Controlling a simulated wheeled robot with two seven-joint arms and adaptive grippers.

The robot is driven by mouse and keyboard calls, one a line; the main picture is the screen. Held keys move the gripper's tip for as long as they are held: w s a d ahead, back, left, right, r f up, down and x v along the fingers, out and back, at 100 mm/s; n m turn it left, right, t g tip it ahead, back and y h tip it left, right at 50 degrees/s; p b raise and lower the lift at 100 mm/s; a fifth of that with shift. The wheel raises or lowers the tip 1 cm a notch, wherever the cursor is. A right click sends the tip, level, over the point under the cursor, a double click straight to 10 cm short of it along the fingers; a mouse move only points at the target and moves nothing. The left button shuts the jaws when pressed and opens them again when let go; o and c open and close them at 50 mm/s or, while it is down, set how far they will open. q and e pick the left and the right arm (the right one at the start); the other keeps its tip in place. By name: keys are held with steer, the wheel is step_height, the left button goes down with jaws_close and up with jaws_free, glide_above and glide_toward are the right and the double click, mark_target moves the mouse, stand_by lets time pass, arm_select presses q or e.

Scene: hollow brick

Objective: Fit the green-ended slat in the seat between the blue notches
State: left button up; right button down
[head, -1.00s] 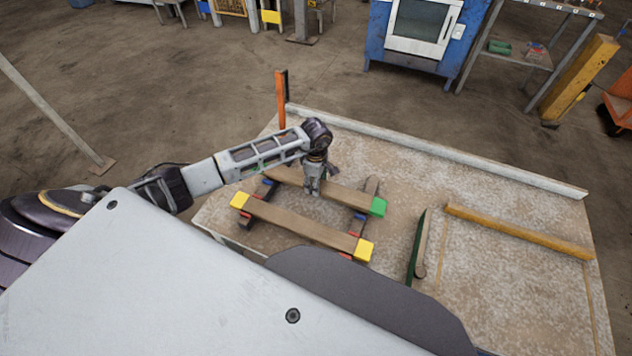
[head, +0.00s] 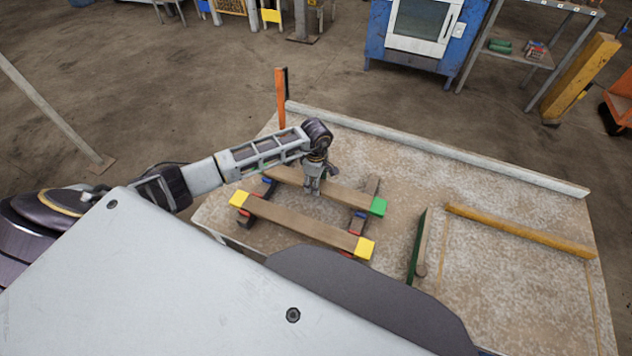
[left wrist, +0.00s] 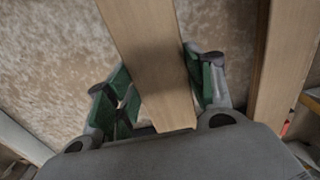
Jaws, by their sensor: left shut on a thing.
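The green-ended slat (head: 345,194) is a brown board with a green block (head: 379,206) at its right end. It lies across the far part of two dark bearers, and its left end is partly behind my arm. My left gripper (head: 313,189) is shut on it near its middle; the left wrist view shows the slat (left wrist: 155,65) between the green finger pads (left wrist: 165,90). Blue notch marks show at the left bearer (head: 267,182) and right bearer (head: 361,215), close beside the slat. I cannot tell whether it is fully seated. My right gripper is not in view.
A yellow-ended slat (head: 300,222) lies parallel on the near side, by red marks. It also shows in the left wrist view (left wrist: 285,65). A green-sided board (head: 419,250) and yellow bar (head: 520,232) lie right. An orange post (head: 281,98) stands at the table's back left corner.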

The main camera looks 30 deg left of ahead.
arm_select(q)
steer(key=shift+f+b, duration=0.4)
steer(key=shift+f, duration=0.15)
stand_by(0.6)
steer(key=o, duration=1.3)
steer(key=shift+o, duration=0.2)
step_height(320, 180, up, 12)
stand_by(1.1)
